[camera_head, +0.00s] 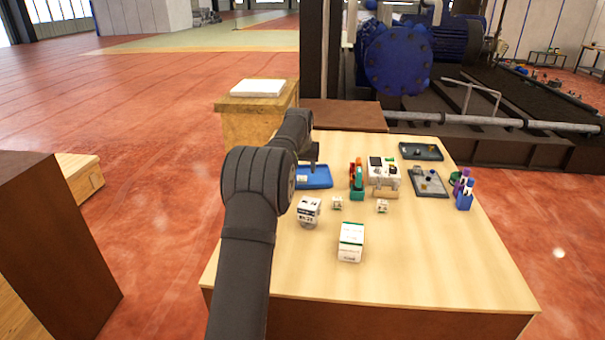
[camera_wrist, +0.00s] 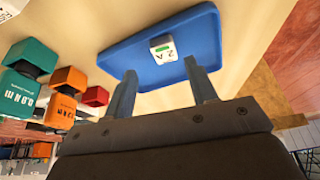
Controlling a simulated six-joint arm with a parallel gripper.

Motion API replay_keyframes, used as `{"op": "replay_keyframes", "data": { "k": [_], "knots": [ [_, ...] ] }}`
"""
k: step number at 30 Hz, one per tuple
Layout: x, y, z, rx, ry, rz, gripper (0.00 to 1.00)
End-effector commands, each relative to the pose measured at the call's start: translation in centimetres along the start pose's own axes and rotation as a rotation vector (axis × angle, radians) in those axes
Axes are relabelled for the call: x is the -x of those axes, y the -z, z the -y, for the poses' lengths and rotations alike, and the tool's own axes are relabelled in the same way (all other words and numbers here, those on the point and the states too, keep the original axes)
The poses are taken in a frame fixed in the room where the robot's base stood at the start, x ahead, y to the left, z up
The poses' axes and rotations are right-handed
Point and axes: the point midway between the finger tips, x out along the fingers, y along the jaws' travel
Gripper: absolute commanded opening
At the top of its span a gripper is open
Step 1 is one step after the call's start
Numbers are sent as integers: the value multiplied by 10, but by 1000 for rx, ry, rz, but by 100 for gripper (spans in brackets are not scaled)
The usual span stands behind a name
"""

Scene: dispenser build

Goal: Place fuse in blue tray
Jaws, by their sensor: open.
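The blue tray (camera_head: 316,181) lies on the wooden table, beside my arm's end. In the wrist view the blue tray (camera_wrist: 120,52) fills the upper middle. A small white fuse (camera_wrist: 163,48), marked "2 A" with a green patch, shows against the tray floor near its middle. My gripper (camera_wrist: 160,70) is open over the tray, its two fingers apart and pointing at the fuse. A gap shows between the fingertips and the fuse. In the head view my arm hides part of the tray, and the fuse does not show there.
Green and orange tools (camera_head: 357,180) stand right of the tray. Dark trays (camera_head: 430,182) lie further right. The table's front is clear.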

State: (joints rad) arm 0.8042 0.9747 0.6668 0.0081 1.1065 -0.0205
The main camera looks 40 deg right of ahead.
Motion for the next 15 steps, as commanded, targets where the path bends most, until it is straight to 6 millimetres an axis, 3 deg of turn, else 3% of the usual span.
{"op": "replay_keyframes", "data": {
  "k": [7, 15],
  "knots": [
    [57, 1, 0, 0, 0, -3, 52],
    [90, 0, 0, 0, 0, 0, 52]
  ]
}}
